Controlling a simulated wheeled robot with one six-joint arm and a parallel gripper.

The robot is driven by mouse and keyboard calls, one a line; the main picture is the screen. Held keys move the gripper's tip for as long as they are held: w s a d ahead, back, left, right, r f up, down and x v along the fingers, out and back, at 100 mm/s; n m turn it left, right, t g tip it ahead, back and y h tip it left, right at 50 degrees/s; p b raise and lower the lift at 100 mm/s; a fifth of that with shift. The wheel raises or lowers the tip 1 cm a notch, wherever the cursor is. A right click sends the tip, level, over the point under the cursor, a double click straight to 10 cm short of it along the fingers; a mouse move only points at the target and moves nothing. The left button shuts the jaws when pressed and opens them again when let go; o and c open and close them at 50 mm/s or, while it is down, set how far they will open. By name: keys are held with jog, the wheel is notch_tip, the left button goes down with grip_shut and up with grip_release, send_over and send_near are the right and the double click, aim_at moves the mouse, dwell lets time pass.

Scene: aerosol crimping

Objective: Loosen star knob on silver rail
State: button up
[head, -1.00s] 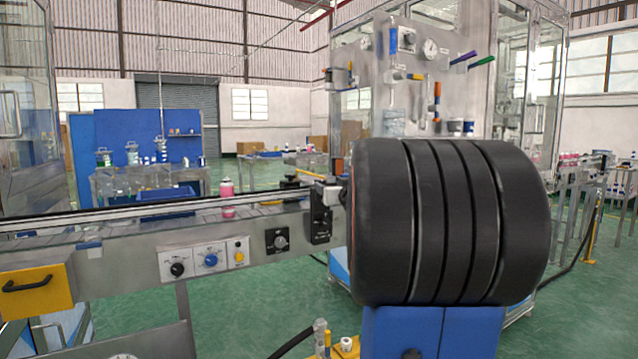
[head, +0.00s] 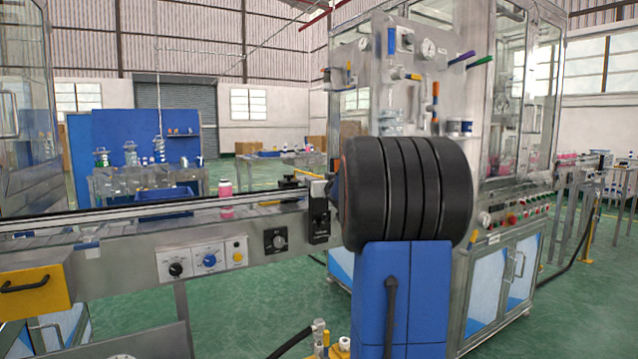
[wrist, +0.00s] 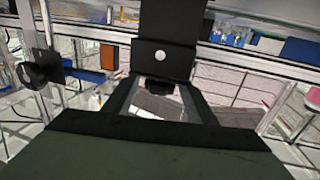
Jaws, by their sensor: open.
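The silver conveyor rail (head: 170,206) runs across the left half of the head view to a black bracket (head: 319,214) beside my arm. In the wrist view, a dark round knob-like part (wrist: 40,69) on a short stem stands at the left, against silver posts; I cannot tell for sure that it is the star knob. My gripper (wrist: 161,98) is open, with the knob-like part to its left and apart from it. A black block with a silver bolt (wrist: 165,45) covers the view straight ahead. In the head view my arm hides the gripper.
The conveyor's side carries a control panel (head: 206,261) with several knobs and a yellow drawer (head: 35,287). A glazed machine cabinet (head: 505,270) stands behind my arm on the right. Green floor is free in front.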

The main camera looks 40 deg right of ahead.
jog(key=c, duration=1)
jog(key=shift+c, duration=0.2)
jog(key=shift+d+f+n+t+y, duration=0.1)
jog(key=shift+n+t+y, duration=0.2)
jog(key=shift+n+y, duration=0.45)
jog(key=n+y, duration=0.2)
jog(key=y, duration=0.1)
jog(key=n+t+y, duration=0.1)
jog(key=y, duration=0.2)
jog(key=shift+d+n+y, duration=0.1)
jog(key=shift+n+y, duration=0.15)
jog(key=shift+n, duration=0.1)
jog(key=n+y, duration=0.3)
jog(key=y, duration=0.2)
jog(key=shift+g, duration=0.4)
jog(key=shift+n+g+y, duration=1.1)
jog(key=shift+n+y, duration=0.6)
jog(key=shift+y, duration=0.5)
jog(key=shift+a+y, duration=0.2)
jog(key=shift+y, duration=0.1)
jog(key=o, duration=1)
